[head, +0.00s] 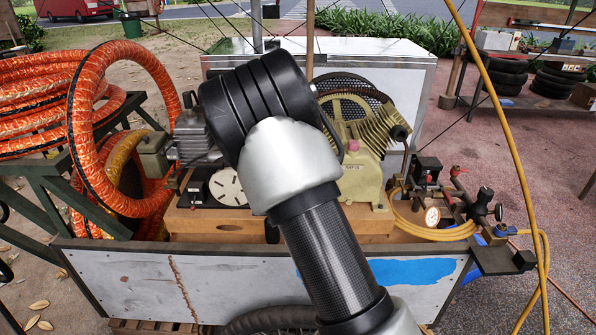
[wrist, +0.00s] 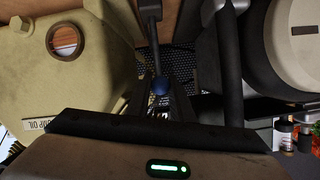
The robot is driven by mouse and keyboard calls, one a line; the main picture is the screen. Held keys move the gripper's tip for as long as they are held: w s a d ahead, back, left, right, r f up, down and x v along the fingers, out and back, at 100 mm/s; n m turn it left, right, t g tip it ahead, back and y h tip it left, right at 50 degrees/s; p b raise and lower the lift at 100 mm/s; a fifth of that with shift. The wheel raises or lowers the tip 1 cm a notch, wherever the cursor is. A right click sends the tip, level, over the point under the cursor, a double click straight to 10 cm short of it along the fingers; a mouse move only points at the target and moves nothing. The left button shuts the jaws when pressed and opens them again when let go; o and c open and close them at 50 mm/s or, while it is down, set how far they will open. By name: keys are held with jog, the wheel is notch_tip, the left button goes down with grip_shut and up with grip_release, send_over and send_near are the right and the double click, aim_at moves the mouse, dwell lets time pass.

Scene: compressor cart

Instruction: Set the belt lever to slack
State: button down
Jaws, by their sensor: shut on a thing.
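The lever stands between the tan pump housing (wrist: 75,85) on the left and a pale rounded body (wrist: 295,45) on the right. Its pivot and any position marks cannot be made out. In the head view my arm covers the lever and gripper.
In the head view the tan pump (head: 362,178) and grey motor (head: 193,138) sit on a wooden base on the cart (head: 150,280). Orange hose coils (head: 120,120) stand at left. Gauge and valves (head: 432,215) are at right, where a yellow hose (head: 510,140) hangs.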

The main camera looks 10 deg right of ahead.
jog(key=shift+w+r, duration=0.15)
jog(key=c, duration=1.6)
grip_release()
jog(key=shift+o, duration=0.2)
jog(key=p+v, duration=0.2)
jog(key=v, duration=1.5)
jog(key=shift+s, duration=0.3)
jog(key=s+d+r+n+g+y+p, duration=0.1)
jog(key=s+r+n+g, duration=0.4)
jog(key=s, duration=0.9)
jog(key=s+d+r+g+y, duration=0.1)
jog(key=s+r+g, duration=0.2)
jog(key=s+r, duration=0.75)
notch_tip(320, 180, up, 12)
jog(key=s+p, duration=0.2)
jog(key=p, duration=1.3)
jog(key=shift+s+a, duration=0.2)
jog(key=shift+s, duration=0.05)
